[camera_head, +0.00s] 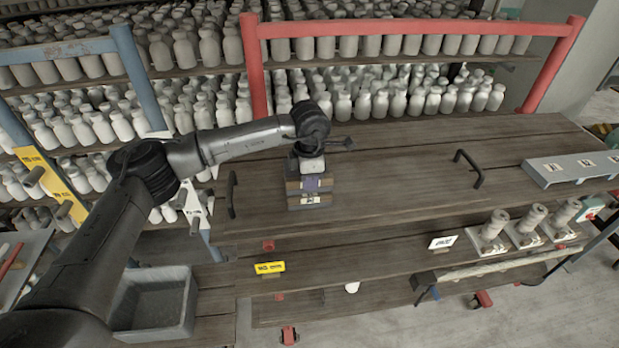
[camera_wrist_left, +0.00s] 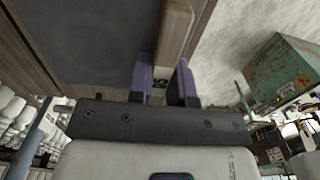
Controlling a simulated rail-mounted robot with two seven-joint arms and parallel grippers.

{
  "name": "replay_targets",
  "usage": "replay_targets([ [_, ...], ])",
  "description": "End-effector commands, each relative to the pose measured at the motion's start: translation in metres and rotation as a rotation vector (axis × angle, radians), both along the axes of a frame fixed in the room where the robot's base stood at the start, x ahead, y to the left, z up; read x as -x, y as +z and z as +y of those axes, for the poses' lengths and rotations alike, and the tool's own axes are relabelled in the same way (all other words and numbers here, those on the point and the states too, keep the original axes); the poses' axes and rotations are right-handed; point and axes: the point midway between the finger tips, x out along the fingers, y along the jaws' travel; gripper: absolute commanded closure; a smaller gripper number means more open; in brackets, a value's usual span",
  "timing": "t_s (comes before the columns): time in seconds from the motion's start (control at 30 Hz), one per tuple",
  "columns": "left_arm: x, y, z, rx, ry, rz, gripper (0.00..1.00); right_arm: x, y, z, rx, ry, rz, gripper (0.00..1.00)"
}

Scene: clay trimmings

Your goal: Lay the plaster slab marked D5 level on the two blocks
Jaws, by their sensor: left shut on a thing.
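My left gripper (camera_head: 309,184) has purple fingers and is shut above the middle of the wooden bench. It is shut on a wood-coloured edge, which I take to be the plaster slab. In the left wrist view the fingers (camera_wrist_left: 163,82) lie on both sides of this strip (camera_wrist_left: 174,35), with a dark mark between them that seems to include a 5. A dark grey face with a wooden border is to its left. In the head view a brown piece with a pale label (camera_head: 308,200) shows directly under the fingers. I cannot tell the two blocks apart there.
The bench top (camera_head: 400,160) is clear right of the gripper up to a black handle (camera_head: 469,168) and a pale numbered rack (camera_head: 575,168). Another handle (camera_head: 232,194) stands left. Shelves of pale bottles (camera_head: 380,103) are behind. A grey tub (camera_head: 156,303) sits lower left.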

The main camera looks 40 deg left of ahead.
Motion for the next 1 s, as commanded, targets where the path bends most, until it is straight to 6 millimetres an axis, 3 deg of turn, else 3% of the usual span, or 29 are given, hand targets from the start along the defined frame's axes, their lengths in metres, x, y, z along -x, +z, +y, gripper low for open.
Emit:
replay_targets([
  [0.9,-0.0003,-0.0040,-0.0001,0.001,0.000,-0.002,1.00,-0.0008,-0.0025,0.0024,-0.009,-0.007,-0.002,0.57],
  [0.93,-0.0003,-0.0040,-0.0001,0.001,0.000,-0.002,0.79,-0.0008,-0.0025,0.0024,-0.009,-0.006,-0.002,0.57],
  [1.0,-0.0003,-0.0041,-0.0001,0.000,0.000,-0.001,0.72,-0.0008,-0.0025,0.0023,-0.009,-0.006,-0.002,0.57],
])
